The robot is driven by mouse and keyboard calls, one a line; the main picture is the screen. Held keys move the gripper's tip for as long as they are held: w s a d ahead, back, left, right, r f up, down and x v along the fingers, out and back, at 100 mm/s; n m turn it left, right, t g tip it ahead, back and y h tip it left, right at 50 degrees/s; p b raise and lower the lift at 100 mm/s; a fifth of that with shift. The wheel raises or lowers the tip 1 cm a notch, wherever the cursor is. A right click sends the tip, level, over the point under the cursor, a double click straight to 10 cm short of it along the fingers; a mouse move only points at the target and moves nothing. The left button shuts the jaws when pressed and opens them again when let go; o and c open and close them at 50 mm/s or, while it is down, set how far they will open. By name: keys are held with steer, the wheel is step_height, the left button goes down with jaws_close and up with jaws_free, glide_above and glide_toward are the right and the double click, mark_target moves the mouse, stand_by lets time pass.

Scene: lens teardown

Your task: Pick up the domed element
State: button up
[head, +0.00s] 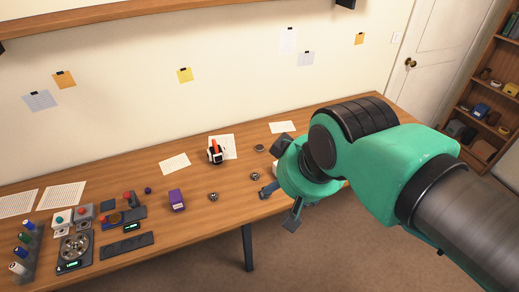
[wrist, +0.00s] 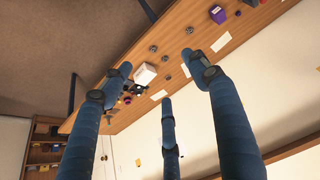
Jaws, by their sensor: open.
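I cannot tell for sure which piece is the domed element. Small round metallic pieces lie apart on the wooden table: one near the front edge (head: 213,197), one to its right (head: 255,177) and a flatter disc (head: 259,148) farther back. Small round pieces also show in the wrist view, one beyond the fingers (wrist: 153,48). None shows a clear dome at this size. My gripper (wrist: 160,75) is open, its blue fingers spread and nothing seen between them in hold. In the head view it hangs at the table's right part, and my arm hides some of the tabletop.
A purple box (head: 177,200) stands left of the round pieces. Scales, a dark tray (head: 126,245) and several bottles crowd the left end. A white box (wrist: 145,73) shows between the fingers' view.

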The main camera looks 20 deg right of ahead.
steer(key=w+d+r+m, duration=0.1)
steer(key=w+r, duration=0.3)
steer(key=w, duration=0.6)
steer(key=m+g+p, duration=0.3)
steer(key=m+g, duration=0.3)
steer(key=m, duration=0.2)
glide_above(260, 147)
step_height(260, 147, down, 38)
steer(key=shift+w, duration=0.15)
steer(key=shift+f+b, duration=0.35)
steer(key=shift+f, duration=3.95)
steer(key=shift+f, duration=0.1)
